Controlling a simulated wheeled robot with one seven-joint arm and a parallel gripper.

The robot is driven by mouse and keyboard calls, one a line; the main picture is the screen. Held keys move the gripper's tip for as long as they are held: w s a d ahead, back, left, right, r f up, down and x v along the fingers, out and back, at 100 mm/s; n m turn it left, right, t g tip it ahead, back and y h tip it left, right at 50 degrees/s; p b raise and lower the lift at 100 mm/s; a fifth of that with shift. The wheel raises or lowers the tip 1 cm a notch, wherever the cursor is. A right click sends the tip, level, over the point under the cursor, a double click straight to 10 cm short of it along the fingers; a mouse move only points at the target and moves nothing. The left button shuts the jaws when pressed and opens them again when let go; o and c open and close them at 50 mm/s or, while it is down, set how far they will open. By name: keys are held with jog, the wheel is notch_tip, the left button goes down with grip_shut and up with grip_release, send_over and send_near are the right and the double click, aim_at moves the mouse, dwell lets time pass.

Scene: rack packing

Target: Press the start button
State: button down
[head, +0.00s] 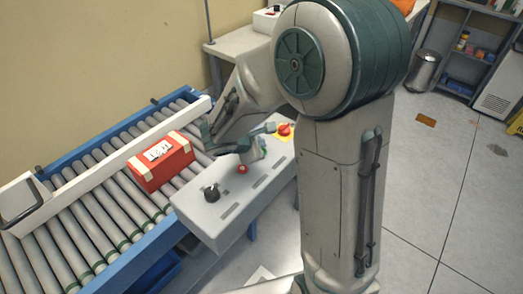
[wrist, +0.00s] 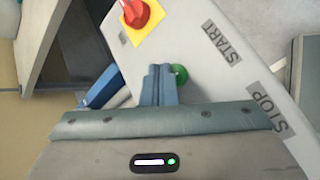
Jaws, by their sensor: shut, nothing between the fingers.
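The green start button (wrist: 180,74) shows in the wrist view on the grey control panel (wrist: 190,25), in line with the START label (wrist: 222,43). My gripper (wrist: 160,70) is shut and empty. Its blue fingertips are just left of the green button in that view and cover part of it; I cannot tell whether they touch it. In the head view my gripper (head: 257,147) is above the panel (head: 215,225) and hides the green button. The red stop button (head: 242,169) is in front of the gripper there.
A red emergency knob on a yellow plate (head: 284,130) stands at the panel's far end, also in the wrist view (wrist: 135,13). A black knob (head: 211,193) is at the near end. A red box (head: 160,163) lies on the roller conveyor (head: 70,245) beside the panel.

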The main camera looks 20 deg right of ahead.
jog(key=shift+f, duration=0.1)
dwell(0.5)
jog(key=shift+f+b, duration=0.4)
jog(key=shift+b, duration=0.25)
jog(key=shift+f+b, duration=0.35)
jog(key=shift+b, duration=0.1)
dwell(0.4)
jog(key=shift+r, duration=0.1)
jog(key=shift+r+p, duration=0.55)
jog(key=shift+r, duration=0.15)
jog(key=shift+r+p, duration=1.85)
jog(key=shift+r, duration=0.7)
